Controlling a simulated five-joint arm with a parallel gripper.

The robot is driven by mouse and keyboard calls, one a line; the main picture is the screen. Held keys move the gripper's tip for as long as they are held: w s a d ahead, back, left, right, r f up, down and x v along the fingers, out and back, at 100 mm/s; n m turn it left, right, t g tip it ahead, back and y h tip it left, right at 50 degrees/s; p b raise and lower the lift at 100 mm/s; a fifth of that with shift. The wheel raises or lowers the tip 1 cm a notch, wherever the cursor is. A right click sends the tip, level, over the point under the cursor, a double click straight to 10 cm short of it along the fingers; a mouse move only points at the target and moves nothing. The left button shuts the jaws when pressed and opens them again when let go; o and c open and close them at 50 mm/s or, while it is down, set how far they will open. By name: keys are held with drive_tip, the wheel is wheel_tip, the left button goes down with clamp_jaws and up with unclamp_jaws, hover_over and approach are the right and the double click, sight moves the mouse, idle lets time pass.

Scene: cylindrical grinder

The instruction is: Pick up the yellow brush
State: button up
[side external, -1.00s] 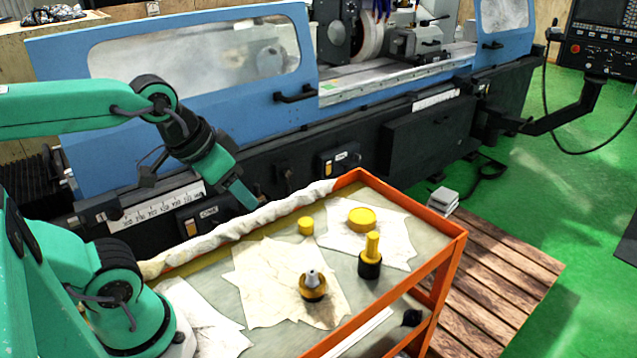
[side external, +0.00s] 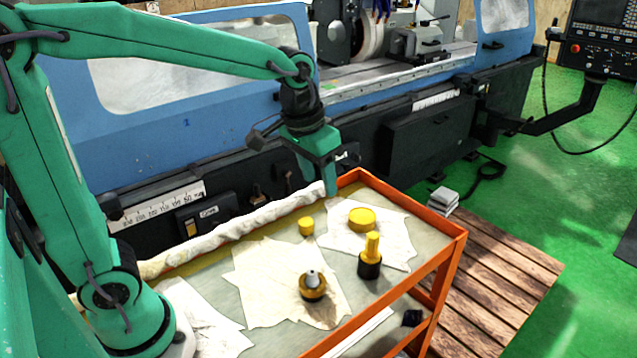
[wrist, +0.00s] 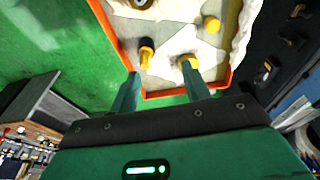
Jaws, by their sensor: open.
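The yellow brush (side external: 371,252) has an upright yellow handle on a black round base, and stands at the right part of the orange-framed cart top (side external: 270,252). In the wrist view the brush (wrist: 146,54) shows beyond the left fingertip. My gripper (side external: 318,180) is open and empty, pointing down above the cart's back edge, up and left of the brush in the side view. In the wrist view my gripper (wrist: 160,74) has its fingers spread, with the brush near the left one.
A yellow round disc (side external: 362,219) lies behind the brush on white paper. A small yellow cylinder (side external: 306,226) and a grey-tipped yellow and dark piece (side external: 313,287) stand to the left. The blue grinder (side external: 190,120) is behind the cart.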

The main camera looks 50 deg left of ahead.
drive_tip(key=w+d+f+g, duration=0.1)
drive_tip(key=w+d+f, duration=0.25)
drive_tip(key=w, duration=0.25)
drive_tip(key=g, duration=0.2)
hover_over(375, 234)
wheel_tip(375, 234, down, 7)
drive_tip(key=shift+w+d+r, duration=0.1)
drive_tip(key=shift+w+r, duration=0.05)
drive_tip(key=shift+f, duration=1.3)
drive_tip(key=shift+s+f, duration=0.2)
drive_tip(key=shift+f, duration=2.4)
clamp_jaws()
